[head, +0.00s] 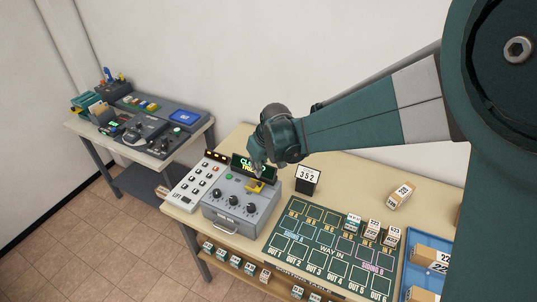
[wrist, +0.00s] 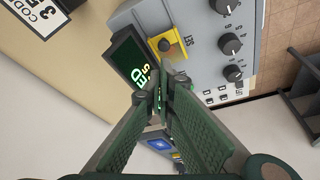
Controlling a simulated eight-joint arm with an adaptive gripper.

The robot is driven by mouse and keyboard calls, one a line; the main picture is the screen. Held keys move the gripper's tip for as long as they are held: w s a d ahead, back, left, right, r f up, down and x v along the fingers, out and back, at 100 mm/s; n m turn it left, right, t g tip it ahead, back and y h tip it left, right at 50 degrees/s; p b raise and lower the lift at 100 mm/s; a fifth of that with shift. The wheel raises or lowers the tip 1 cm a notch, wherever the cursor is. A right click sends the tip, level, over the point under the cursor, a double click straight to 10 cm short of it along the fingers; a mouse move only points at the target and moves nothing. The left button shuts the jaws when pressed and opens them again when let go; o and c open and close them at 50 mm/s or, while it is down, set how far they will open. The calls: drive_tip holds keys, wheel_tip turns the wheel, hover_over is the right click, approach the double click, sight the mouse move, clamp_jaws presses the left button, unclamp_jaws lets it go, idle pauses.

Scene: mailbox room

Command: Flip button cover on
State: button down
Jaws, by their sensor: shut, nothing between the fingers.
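The yellow button cover (head: 262,187) is on the top of the grey control box (head: 235,218), below its green-lettered display. In the wrist view the yellow cover piece (wrist: 178,48) shows beside the word SET, with a small round dark part in it. I cannot tell whether the cover is raised or lowered. My gripper (head: 258,167) is shut and empty, pointing down just above the cover at the display. In the wrist view its fingertips (wrist: 161,80) are together, slightly apart from the yellow piece in the picture; contact cannot be judged.
Several black knobs (head: 249,208) line the control box. A white keypad panel (head: 196,184) stands left, a 352 sign (head: 308,180) right. A green sorting board (head: 330,240), small boxes and a blue tray (head: 420,262) fill the right. Another desk (head: 150,145) stands behind left.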

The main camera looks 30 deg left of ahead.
sight(256, 181)
drive_tip(key=shift+x, duration=1.75)
drive_tip(key=shift+d+b, duration=0.7)
drive_tip(key=shift+d, duration=2.05)
drive_tip(key=p+v, duration=0.4)
drive_tip(key=v, duration=0.6)
drive_tip(key=shift+r, duration=0.1)
